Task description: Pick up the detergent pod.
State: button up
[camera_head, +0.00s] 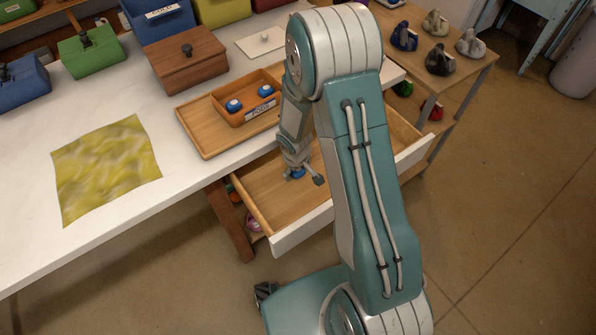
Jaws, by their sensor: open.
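My gripper (303,178) points down into the open wooden drawer (262,195), its two fingers spread. A small blue thing (298,173), which looks like a detergent pod, shows at the fingers, low over the drawer floor. It is partly hidden by my gripper, and I cannot tell whether the fingers touch it. Two more blue and white pods, a left one (234,105) and a right one (266,91), sit in an orange bin (222,111) with a label on its front. The bin stands on a wooden tray (205,143) on the white table.
A yellow cloth (105,168) lies on the table at left. A brown lidded box (189,66), a green box (91,53) and blue boxes stand behind. A wooden side table (467,75) with several dark and grey objects is at right.

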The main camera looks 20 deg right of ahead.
jog(key=shift+w+f, duration=0.1)
jog(key=shift+f, duration=0.4)
jog(key=c, duration=1)
